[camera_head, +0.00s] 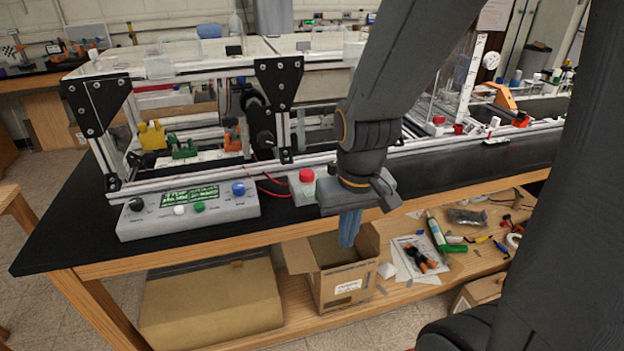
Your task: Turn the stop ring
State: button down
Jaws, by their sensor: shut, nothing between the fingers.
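A red stop button (306,175) sits on top of a small grey box (302,189) at the front of the black bench top. I cannot make out a separate ring around it at this size. My gripper (348,228) points down just right of this box and in front of the bench edge. Its blue fingers are together with nothing between them. They appear apart from the button. My wrist stands close to the right side of the box and may hide a little of it.
A grey control panel (190,210) with knobs and buttons lies left of the stop box. The extrusion frame (200,72) stands behind both, with red wires near its foot. An open cardboard box (345,285) stands on the lower shelf. The black bench top (70,225) is bare at the left.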

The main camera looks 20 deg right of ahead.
aim_at(306, 178)
jog(key=u, duration=0.05)
jog(key=k, duration=1.25)
jog(key=z, duration=0.8)
jog(key=i, duration=0.95)
jog(key=u, duration=0.65)
jog(key=i, duration=0.95)
jog(key=u, duration=0.2)
